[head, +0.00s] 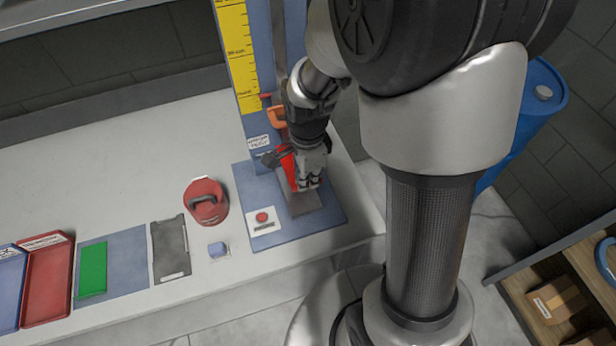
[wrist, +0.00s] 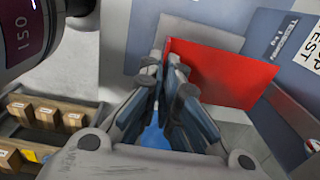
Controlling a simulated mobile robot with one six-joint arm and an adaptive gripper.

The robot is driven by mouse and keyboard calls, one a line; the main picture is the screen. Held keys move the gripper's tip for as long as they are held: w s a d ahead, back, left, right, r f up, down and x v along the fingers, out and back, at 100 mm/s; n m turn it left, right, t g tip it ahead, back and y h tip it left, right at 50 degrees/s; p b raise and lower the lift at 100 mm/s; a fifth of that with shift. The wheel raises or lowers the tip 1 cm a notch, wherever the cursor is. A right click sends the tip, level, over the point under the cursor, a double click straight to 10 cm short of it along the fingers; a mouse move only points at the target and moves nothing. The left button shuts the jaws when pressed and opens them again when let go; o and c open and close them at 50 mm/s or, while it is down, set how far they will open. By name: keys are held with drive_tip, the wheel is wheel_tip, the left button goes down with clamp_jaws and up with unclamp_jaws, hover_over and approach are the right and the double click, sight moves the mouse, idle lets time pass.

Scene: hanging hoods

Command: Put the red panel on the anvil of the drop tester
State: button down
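The red panel (head: 287,167) is at my gripper (head: 312,178), above or at the grey anvil (head: 299,204) of the drop tester (head: 243,186). In the wrist view the panel (wrist: 225,72) stands on edge, with its left edge between the fingertips of my gripper (wrist: 167,68). The fingers are closed together on that edge. The arm and fingers hide part of the panel in the head view. I cannot tell whether the panel touches the anvil.
A yellow scale (head: 236,50) and an orange part (head: 277,117) are on the tester's column. On the bench to the left are a red weight (head: 206,201), a grey plate (head: 170,249), a green panel (head: 93,269) and a red tray (head: 46,282). A blue drum (head: 530,105) stands right.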

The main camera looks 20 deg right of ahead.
drive_tip(key=shift+a+f, duration=0.1)
drive_tip(key=shift+f, duration=0.35)
drive_tip(key=b, duration=0.8)
hover_over(307, 210)
wheel_tip(307, 210, down, 10)
drive_tip(key=shift+r, duration=0.25)
drive_tip(key=shift+f+b, duration=0.45)
drive_tip(key=shift+f, duration=0.15)
drive_tip(key=c, duration=1.7)
unclamp_jaws()
